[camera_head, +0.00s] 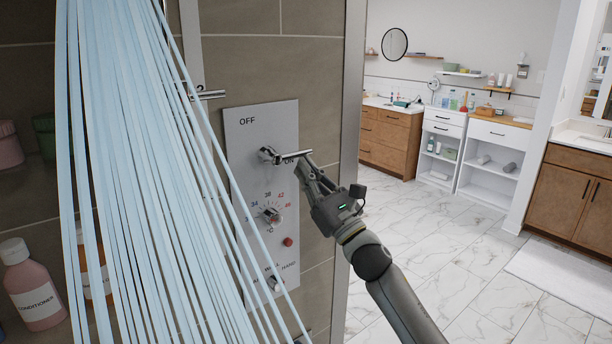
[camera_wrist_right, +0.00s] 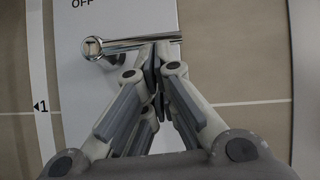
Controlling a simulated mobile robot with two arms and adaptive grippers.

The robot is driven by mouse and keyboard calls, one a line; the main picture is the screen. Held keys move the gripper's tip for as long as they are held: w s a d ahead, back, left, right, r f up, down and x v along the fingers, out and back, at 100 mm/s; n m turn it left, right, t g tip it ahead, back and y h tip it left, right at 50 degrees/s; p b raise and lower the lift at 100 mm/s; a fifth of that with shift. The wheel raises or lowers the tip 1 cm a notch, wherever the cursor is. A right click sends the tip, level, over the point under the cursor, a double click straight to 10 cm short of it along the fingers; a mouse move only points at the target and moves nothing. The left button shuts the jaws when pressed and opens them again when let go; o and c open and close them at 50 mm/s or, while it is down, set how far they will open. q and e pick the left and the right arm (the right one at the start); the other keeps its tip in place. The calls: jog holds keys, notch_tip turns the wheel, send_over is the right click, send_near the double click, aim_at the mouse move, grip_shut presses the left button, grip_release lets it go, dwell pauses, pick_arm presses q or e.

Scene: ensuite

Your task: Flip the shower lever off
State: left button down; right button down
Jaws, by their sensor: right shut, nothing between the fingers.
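The chrome shower lever (camera_head: 284,156) sticks out to the right from the upper part of the white control panel (camera_head: 262,120). It points roughly sideways, below the "OFF" label. It also shows in the right wrist view (camera_wrist_right: 130,42), with its pivot at the left. My right gripper (camera_head: 303,166) is shut and empty, its fingertips just under the lever's free end. In the right wrist view the fingertips (camera_wrist_right: 156,50) overlap the bar near its right part; whether they touch it I cannot tell. Water streams (camera_head: 120,150) run down on the left. My left gripper is not in view.
A temperature dial (camera_head: 270,215), a red button (camera_head: 288,241) and a lower selector (camera_head: 273,283) sit below the lever. A conditioner bottle (camera_head: 33,290) stands at the lower left. A wall edge (camera_head: 349,130) lies right of the panel; marble floor beyond is open.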

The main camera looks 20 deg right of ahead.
jog(key=shift+d+r+n+y, duration=0.15)
jog(key=shift+n+y, duration=0.25)
jog(key=shift+n, duration=0.2)
jog(key=r+n+g+y+b, duration=0.1)
jog(key=n+g+b, duration=0.1)
jog(key=n, duration=0.1)
jog(key=r+n+g+y+b, duration=0.1)
jog(key=r+n+g+y, duration=0.1)
jog(key=n, duration=0.2)
jog(key=r+n+g+y+b, duration=0.1)
jog(key=n+g+y+b, duration=0.1)
jog(key=n, duration=0.2)
jog(key=shift+w+d+r+b, duration=0.15)
jog(key=shift+d+b, duration=0.2)
jog(key=shift+d, duration=0.05)
notch_tip(320, 180, up, 5)
jog(key=n+g, duration=0.5)
jog(key=n, duration=0.4)
send_over(311, 150)
jog(key=s+a, duration=0.2)
jog(key=a, duration=0.1)
jog(key=shift+a+r+n+g+h, duration=0.1)
jog(key=shift+a+n+g+h, duration=0.15)
jog(key=shift+n+g+h, duration=0.45)
jog(key=shift+s, duration=0.1)
